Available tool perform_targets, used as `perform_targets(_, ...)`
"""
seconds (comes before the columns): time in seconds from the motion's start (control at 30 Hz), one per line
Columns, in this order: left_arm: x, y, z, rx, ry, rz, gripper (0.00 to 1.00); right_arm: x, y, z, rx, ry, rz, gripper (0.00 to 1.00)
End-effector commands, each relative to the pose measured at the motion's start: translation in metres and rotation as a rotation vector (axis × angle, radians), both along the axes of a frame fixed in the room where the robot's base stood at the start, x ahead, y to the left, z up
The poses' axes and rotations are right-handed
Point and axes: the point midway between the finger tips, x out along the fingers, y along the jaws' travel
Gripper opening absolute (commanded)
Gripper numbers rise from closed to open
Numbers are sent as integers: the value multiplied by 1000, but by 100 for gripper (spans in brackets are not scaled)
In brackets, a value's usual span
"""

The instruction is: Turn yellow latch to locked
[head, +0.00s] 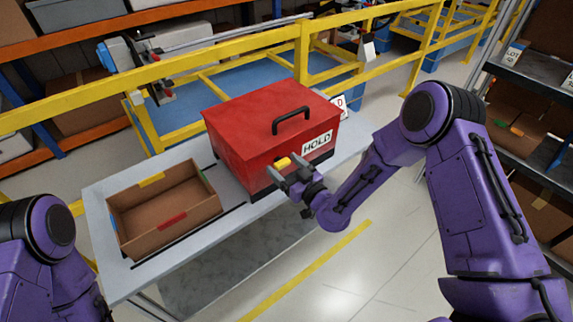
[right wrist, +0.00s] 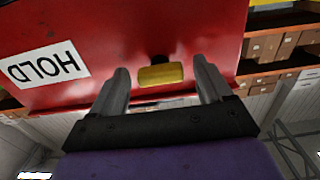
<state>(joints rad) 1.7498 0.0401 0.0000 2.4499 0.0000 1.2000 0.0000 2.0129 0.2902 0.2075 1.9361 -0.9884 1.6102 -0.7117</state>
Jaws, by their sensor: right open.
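A red box (head: 255,130) with a black top handle (head: 292,118) and a white HOLD label (head: 317,142) stands on the table. The yellow latch (head: 283,162) is on its front face. In the right wrist view the latch (right wrist: 161,74) lies lengthwise across the picture, in front of a dark mount on the red face. My right gripper (head: 285,170) is open at the latch, with one finger to each side of it in the wrist view (right wrist: 163,85). I cannot tell whether a finger touches it. My left arm shows at the lower left, its gripper out of view.
An open brown box (head: 140,222) with yellow, red and green marks stands left of the red box on the grey table (head: 115,272). Yellow railings (head: 205,70) run behind the table. Shelves (head: 540,75) stand at the right. The floor in front is clear.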

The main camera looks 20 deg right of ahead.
Motion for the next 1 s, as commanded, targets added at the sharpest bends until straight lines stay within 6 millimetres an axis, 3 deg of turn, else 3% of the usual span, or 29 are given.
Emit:
perform_targets(0.1, 0, 0, 0, 0, 0, 0, 0, 0, 0, 0, 0, 0, 0, 79)
perform_targets(0.3, 0, 0, 0, 0, 0, 0, 0, 0, 0, 0, 0, 0, 0, 23)
perform_targets(0.67, 0, 0, -4, 0, 0, 0, 0, -1, 0, -2, 44, 17, 0, 23)
perform_targets(1.0, 0, 0, -19, 0, 0, 0, 0, -1, -1, -3, 271, 98, -1, 23)
